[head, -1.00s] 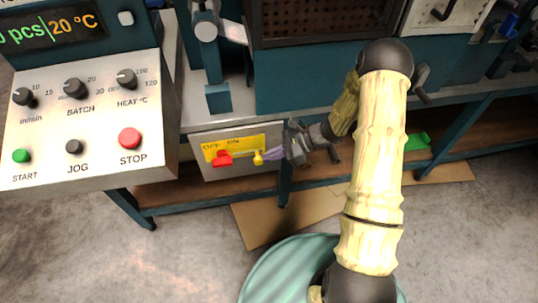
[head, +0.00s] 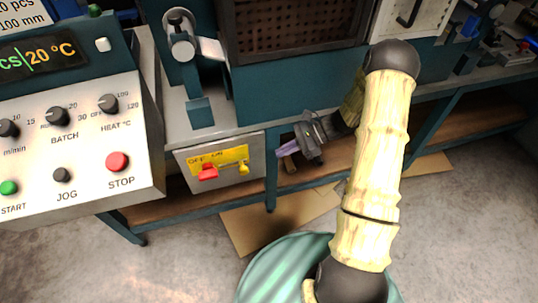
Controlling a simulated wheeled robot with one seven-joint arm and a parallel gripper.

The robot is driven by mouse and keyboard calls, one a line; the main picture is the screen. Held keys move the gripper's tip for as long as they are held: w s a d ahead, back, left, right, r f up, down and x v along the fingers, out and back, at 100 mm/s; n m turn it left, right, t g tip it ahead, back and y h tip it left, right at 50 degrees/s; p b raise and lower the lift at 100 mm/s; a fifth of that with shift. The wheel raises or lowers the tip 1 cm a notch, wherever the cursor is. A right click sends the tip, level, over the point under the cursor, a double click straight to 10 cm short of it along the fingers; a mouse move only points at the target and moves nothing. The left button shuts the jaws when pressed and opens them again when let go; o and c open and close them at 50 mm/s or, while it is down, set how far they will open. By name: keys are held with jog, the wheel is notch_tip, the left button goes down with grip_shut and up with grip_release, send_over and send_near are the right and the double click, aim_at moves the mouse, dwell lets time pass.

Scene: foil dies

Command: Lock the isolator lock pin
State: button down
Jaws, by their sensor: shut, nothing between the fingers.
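The isolator is a grey box (head: 222,182) under the bench edge. It has a yellow plate (head: 222,156) marked OFF and ON. A red handle (head: 208,172) sits at the plate's left, under OFF. The yellow lock pin (head: 243,168) sits at the plate's lower right, joined to the handle side by a thin yellow line or rod. My gripper (head: 281,150) is to the right of the box, its purple fingers pointing left. It is shut and empty, apart from the pin. How deep the pin sits is too small to tell.
A control panel (head: 88,135) with knobs and START, JOG and STOP buttons stands at the left. A blue bench leg (head: 271,178) is just below and left of my gripper. A clamp-like blue part (head: 181,50) stands above the box. Cardboard (head: 280,220) lies on the floor.

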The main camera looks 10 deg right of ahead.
jog(key=v, duration=0.3)
jog(key=shift+d, duration=0.2)
jog(key=shift+r, duration=0.1)
jog(key=s+a+r+n+t+h, duration=0.1)
jog(key=s+r+n+t+h, duration=0.2)
jog(key=s+r+n+h, duration=1.25)
notch_tip(320, 180, up, 23)
jog(key=n+y+p, duration=0.1)
jog(key=y+p, duration=0.2)
jog(key=p, duration=2.1)
jog(key=shift+w+a+n+p, duration=0.25)
jog(key=shift+w+n+p, duration=0.1)
jog(key=shift+w, duration=0.05)
jog(key=shift+a, duration=0.2)
